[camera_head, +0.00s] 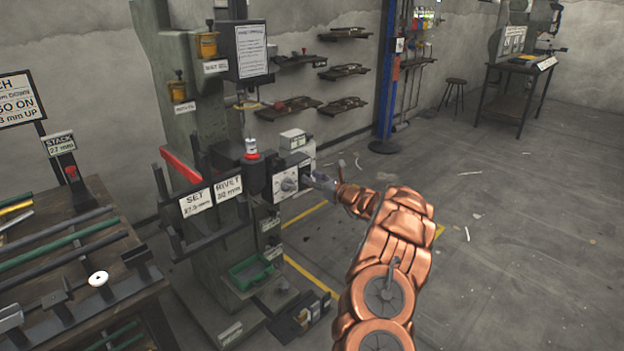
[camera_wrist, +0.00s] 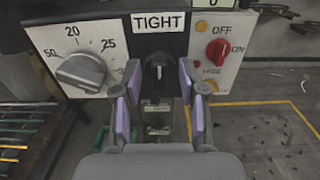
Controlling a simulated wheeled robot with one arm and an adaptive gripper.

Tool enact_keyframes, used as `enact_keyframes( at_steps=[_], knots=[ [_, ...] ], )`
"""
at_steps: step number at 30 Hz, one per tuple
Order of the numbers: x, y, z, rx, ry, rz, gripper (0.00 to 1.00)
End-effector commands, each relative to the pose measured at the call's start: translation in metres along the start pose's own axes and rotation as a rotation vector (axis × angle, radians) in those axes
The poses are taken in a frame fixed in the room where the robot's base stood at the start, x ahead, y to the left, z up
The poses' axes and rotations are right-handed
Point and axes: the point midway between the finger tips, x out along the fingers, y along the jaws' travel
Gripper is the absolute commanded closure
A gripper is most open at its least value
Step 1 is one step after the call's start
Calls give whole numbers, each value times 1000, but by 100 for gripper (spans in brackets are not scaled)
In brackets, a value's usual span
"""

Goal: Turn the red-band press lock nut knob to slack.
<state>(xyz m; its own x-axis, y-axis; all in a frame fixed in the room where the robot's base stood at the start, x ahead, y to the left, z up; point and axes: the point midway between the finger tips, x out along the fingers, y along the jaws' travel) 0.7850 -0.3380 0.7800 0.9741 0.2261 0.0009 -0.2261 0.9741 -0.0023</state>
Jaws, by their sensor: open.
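The red-band press (camera_head: 180,100) is a tall grey machine with a red strip (camera_head: 181,165) on its side. My gripper (camera_head: 312,182) is at the control box (camera_head: 289,178) on the press. The knob has a pale upright mark and sits below a white TIGHT label (camera_wrist: 158,22). A gap shows between knob and pads; I cannot tell how deep the pads reach.
A large grey dial (camera_wrist: 82,72) with numbers is left of the knob. A red OFF/ON switch (camera_wrist: 217,50) is to the right. A green tray (camera_head: 250,272) sits low on the press. A bench with rods (camera_head: 60,240) stands left. The floor at right is mostly clear.

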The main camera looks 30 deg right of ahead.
Motion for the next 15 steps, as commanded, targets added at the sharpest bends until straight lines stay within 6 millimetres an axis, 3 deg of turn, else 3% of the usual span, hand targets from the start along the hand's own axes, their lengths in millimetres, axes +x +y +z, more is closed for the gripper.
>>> enact_keyframes(
  at_steps=[11,15],
  knots=[
    [6,0,-1,2,0,0,58],
    [6,0,-1,2,1,0,72]
  ],
)
